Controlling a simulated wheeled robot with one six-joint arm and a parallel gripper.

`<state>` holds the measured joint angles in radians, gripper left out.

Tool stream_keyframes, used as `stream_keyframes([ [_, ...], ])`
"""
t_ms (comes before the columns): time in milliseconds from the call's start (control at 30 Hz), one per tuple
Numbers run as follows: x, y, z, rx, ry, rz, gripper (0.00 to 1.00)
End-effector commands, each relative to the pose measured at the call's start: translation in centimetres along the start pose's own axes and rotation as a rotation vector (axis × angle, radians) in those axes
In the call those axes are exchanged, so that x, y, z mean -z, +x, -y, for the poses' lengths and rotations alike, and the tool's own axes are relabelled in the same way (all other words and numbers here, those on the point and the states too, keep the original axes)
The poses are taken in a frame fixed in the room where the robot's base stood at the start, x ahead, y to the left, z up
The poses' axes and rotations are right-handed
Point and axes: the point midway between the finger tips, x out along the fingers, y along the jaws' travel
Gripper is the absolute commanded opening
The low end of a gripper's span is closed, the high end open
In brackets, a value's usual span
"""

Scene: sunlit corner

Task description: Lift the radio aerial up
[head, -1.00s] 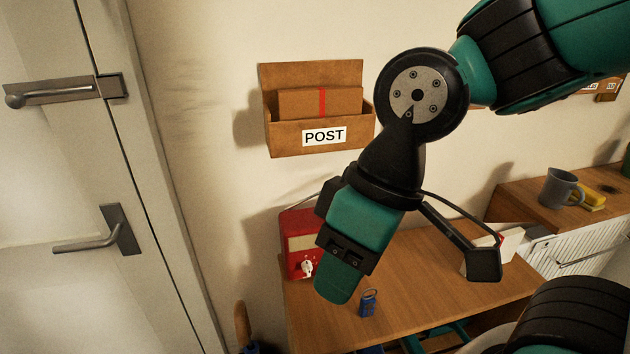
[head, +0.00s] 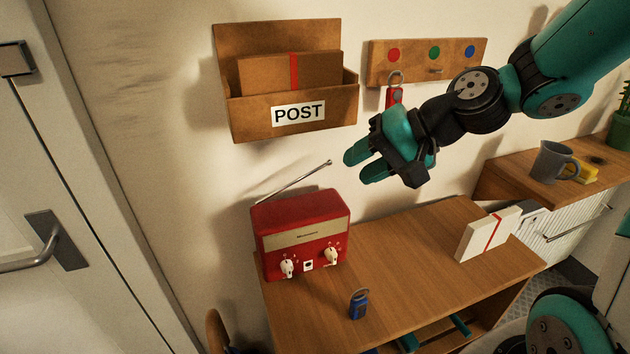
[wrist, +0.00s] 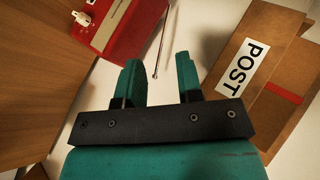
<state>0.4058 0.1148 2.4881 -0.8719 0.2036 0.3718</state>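The red radio (head: 303,232) stands at the left end of the wooden table, with white knobs on its front. Its thin silver aerial (head: 293,182) slants low from the left of the radio's top up to the right. My gripper (head: 357,167) is open and empty, its teal fingers pointing left, just right of the aerial's tip. In the wrist view the aerial (wrist: 164,38) runs ahead of the gap between my fingertips (wrist: 157,60), its tip in line with that gap. They look apart; the exact distance is unclear. The radio (wrist: 113,22) shows at the upper left there.
A wooden POST box (head: 245,115) hangs above the radio. A rack (head: 415,75) with a red key tag is behind my arm. A blue tag (head: 358,304) and a white box (head: 487,234) are on the table (head: 410,270). A grey mug (head: 553,162) stands right.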

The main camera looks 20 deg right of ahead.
Motion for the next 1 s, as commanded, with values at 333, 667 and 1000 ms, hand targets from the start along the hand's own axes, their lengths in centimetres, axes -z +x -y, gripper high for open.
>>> stream_keyframes([
  [333,6.4,-0.8,-4.0,0.147,0.304,-0.201,0.33],
  [667,7.7,5.8,-3.0,0.143,0.299,-0.194,0.33],
  [1000,9.2,12.6,-2.3,0.142,0.298,-0.198,0.33],
])
